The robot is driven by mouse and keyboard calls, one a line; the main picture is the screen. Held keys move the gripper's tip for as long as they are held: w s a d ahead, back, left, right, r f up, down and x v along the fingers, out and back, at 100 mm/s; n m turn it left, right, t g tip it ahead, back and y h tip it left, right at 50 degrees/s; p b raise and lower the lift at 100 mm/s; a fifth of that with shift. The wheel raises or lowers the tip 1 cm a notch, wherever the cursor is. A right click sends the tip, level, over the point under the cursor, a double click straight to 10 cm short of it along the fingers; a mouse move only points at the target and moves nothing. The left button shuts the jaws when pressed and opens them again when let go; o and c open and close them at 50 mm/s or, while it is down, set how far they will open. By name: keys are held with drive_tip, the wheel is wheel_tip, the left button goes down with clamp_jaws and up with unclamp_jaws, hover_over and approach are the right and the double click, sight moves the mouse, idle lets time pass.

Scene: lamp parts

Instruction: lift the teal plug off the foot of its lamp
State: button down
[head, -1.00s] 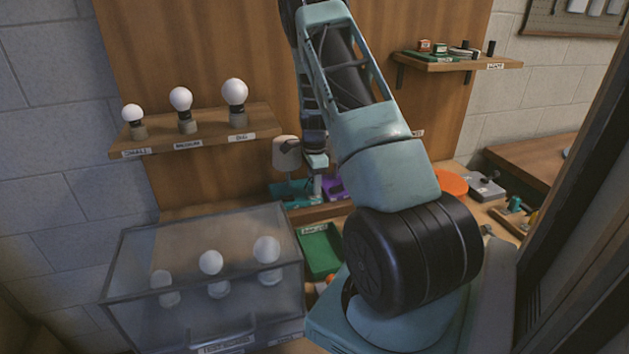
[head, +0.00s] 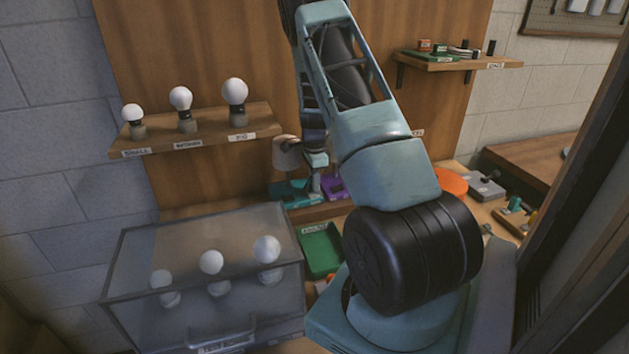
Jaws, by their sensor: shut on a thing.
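The teal lamp foot (head: 290,193) stands on the bench against the wooden back panel, with a beige lamp shade (head: 286,152) above it. My gripper (head: 314,187) reaches down at the right end of this foot, between it and a purple part (head: 333,186). Its fingers are small and partly merged with the parts behind. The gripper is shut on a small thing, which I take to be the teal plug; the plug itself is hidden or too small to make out. I cannot tell whether it still touches the foot.
A green tray (head: 320,250) lies in front of the lamp foot. A clear box (head: 205,280) with white bulbs stands at the front left. A shelf (head: 205,136) with bulbs hangs above. An orange disc (head: 452,182) and a grey block (head: 486,187) lie right of my arm.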

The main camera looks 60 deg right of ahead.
drive_tip(key=shift+r+p, duration=0.45)
drive_tip(key=shift+r, duration=0.2)
idle(0.4)
drive_tip(key=shift+r+p, duration=1.8)
drive_tip(key=shift+r, duration=0.65)
